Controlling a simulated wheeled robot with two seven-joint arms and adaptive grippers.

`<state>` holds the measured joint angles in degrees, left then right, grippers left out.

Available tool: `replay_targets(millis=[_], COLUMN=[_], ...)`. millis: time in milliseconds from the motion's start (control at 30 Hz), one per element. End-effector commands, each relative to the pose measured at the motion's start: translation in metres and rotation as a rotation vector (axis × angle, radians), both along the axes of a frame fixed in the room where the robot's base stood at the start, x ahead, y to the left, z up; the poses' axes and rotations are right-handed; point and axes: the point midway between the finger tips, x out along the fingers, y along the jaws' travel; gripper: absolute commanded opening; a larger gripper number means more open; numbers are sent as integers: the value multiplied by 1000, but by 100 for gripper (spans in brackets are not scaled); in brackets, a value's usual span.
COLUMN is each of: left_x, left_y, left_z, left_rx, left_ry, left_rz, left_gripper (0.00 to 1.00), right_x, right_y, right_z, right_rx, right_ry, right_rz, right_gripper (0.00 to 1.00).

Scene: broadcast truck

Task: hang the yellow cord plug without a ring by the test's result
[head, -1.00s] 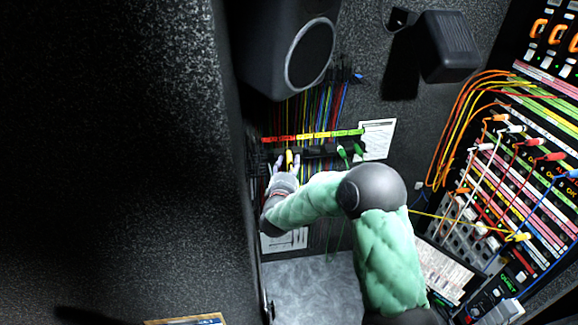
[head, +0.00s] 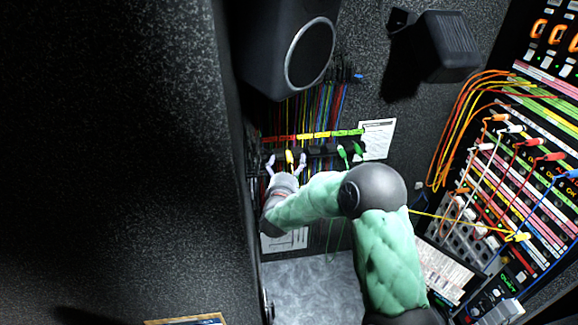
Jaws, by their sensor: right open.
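A yellow plug (head: 289,157) hangs at the dark cord rack (head: 322,149) on the back wall, below the yellow part of its coloured strip (head: 318,135). My right gripper (head: 286,162) is open, with one finger on each side of the plug and apart from it. Whether this plug has a ring is too small to tell. Another yellow plug (head: 518,237) is at the patch panel on the right, with its yellow cord running left behind my right arm. My left gripper is not in view.
Two green plugs (head: 343,152) hang farther right on the rack, beside a white sheet (head: 378,138). A speaker (head: 292,50) juts out above. A dark wall edge is close on the left. The patch panel (head: 500,180) with many cords stands at the right.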

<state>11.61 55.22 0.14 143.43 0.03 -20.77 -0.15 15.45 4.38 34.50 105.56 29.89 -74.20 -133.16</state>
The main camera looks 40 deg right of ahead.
Motion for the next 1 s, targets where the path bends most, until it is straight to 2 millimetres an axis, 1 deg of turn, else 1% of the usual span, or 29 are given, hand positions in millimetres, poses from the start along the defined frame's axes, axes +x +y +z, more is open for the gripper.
replay_targets(millis=[1000], left_x=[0], left_y=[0], left_z=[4], left_rx=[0], left_ry=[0], left_rz=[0], left_gripper=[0], right_x=[-23], right_y=[13], right_z=[0], right_rx=[1], right_ry=[1], right_rz=[1], right_gripper=[98])
